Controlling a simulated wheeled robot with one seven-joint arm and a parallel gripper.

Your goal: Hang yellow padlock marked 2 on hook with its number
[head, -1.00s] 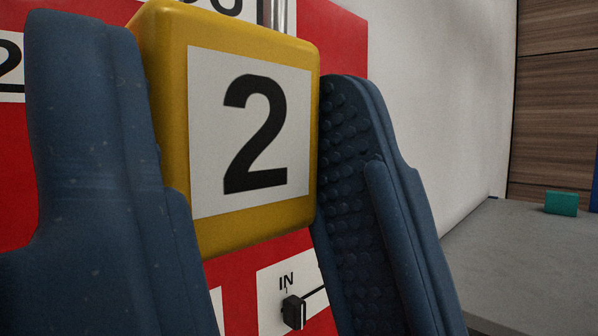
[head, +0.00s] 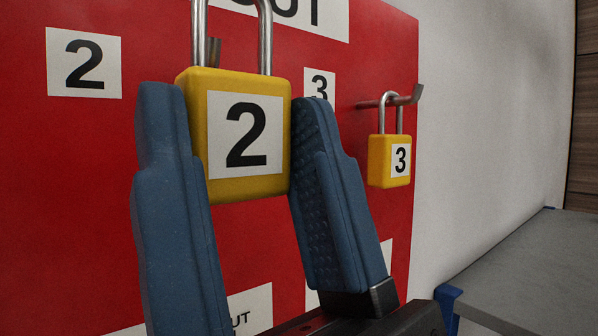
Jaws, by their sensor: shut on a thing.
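The yellow padlock marked 2 (head: 245,137) is upright between the blue fingers of my gripper (head: 238,110), which is shut on its body. Its steel shackle points up and runs out of the top of the picture. A hook tip (head: 215,50) shows between the shackle legs, partly hidden by the padlock; I cannot tell whether the shackle is around the hook or only in front of it. A white label 2 (head: 84,62) is on the red board to the left of the padlock.
A second yellow padlock, marked 3 (head: 390,160), hangs on a hook (head: 412,95) at the right of the red board (head: 90,200). A label 3 (head: 319,86) is beside my right finger. A grey surface (head: 530,265) lies at the lower right.

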